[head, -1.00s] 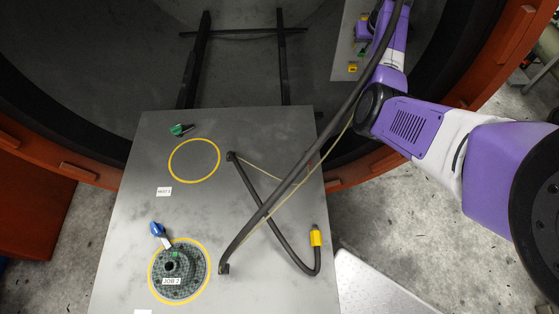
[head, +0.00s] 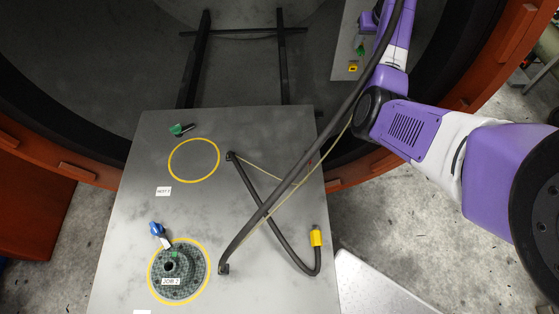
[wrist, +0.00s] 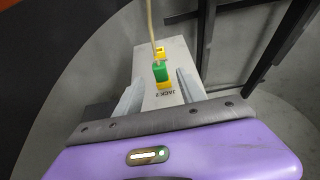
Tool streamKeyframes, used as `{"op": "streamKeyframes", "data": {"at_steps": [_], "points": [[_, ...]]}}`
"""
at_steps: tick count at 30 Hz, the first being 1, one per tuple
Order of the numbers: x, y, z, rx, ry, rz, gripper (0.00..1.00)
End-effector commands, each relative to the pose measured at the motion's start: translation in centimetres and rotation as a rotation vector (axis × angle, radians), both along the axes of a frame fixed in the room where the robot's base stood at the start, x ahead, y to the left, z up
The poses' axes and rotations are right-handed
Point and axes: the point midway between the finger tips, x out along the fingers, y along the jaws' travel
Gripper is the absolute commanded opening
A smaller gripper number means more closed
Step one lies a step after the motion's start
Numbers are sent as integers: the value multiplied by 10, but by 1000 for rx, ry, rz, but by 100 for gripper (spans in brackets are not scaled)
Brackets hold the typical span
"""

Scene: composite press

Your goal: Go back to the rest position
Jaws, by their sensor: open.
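My gripper (wrist: 160,76) is open, its two pale fingers standing apart on either side of a green plug (wrist: 160,71). The fingers do not appear to touch it. A thin tan cable runs up from the plug, which sits at a yellow socket on a pale panel (wrist: 178,50) marked JACK 2. In the head view the green plug (head: 360,50) is small, on the panel (head: 343,40) inside the round vessel. My arm reaches in from the right, and part of my purple gripper (head: 368,22) shows just above the plug; its fingers are not clear there.
A dark hose (head: 310,150) crosses close to my arm. The orange vessel rim (head: 485,85) passes beneath my arm. Dark rails (head: 283,75) stand inside the vessel.

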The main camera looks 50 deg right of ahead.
Motion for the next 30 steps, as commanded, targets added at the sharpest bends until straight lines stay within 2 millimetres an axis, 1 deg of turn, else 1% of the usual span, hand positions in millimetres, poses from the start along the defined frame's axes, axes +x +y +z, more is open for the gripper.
{"op": "streamKeyframes", "data": {"at_steps": [1,4,9,14,19,20,23,26,27,30], "points": [[-2,2,7,-4,-2,0,46],[-5,7,20,-3,-2,1,46],[-10,13,34,-1,0,1,46],[-11,15,38,-1,0,1,46],[-10,16,35,-3,1,2,46],[-10,17,33,-6,2,4,46],[-6,28,12,-27,10,15,46],[1,48,-21,-74,22,40,46],[4,58,-35,-97,24,53,46],[10,87,-69,-161,24,92,46]]}}
